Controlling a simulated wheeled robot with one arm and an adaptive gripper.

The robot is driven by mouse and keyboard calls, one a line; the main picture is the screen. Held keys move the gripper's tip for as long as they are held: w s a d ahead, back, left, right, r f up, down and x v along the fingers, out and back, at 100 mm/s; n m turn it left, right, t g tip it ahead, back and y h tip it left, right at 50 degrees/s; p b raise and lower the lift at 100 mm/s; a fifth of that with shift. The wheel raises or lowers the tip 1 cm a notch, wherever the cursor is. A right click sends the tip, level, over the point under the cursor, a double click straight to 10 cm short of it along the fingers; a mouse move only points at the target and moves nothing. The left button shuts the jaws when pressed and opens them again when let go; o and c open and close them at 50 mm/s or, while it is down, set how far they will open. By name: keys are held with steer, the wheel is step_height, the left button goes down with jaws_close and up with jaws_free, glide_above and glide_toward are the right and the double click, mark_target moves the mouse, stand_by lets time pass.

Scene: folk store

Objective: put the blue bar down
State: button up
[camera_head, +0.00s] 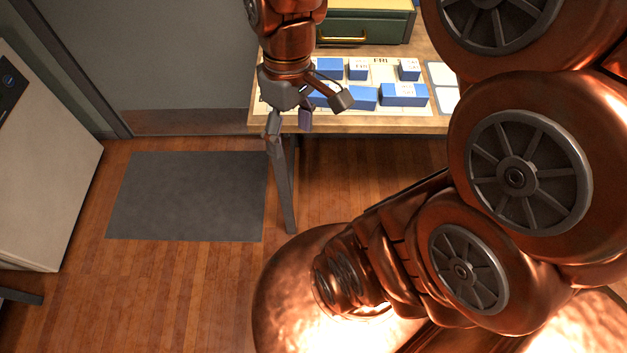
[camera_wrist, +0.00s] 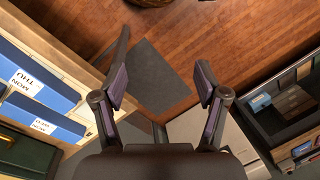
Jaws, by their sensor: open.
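Several blue bars with white labels lie on a pale board (camera_head: 384,73) on the table. One long blue bar (camera_head: 404,94) lies near the front edge, with a shorter one (camera_head: 363,97) beside it. I cannot tell which is the task's bar. In the wrist view, a large blue bar (camera_wrist: 38,76) and another blue bar (camera_wrist: 42,118) are at the left. My gripper (camera_head: 305,114) is at the table's front left corner and partly hides a bar behind it. In the wrist view, my gripper (camera_wrist: 160,84) is open, with nothing between its fingers.
A green drawer box (camera_head: 366,28) stands behind the board. White panels (camera_head: 440,73) lie at the right. The wooden table edge (camera_head: 384,126) is just below the bars. A grey mat (camera_head: 190,195) lies on the floor, and a pale cabinet (camera_head: 45,165) stands at the left.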

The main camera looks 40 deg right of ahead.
steer(key=s+a+f+m+h, duration=0.1)
steer(key=s+a+f+m, duration=0.1)
steer(key=s, duration=0.7)
steer(key=shift+f+m, duration=0.65)
steer(key=shift+m, duration=0.05)
steer(key=shift+r+p, duration=1.3)
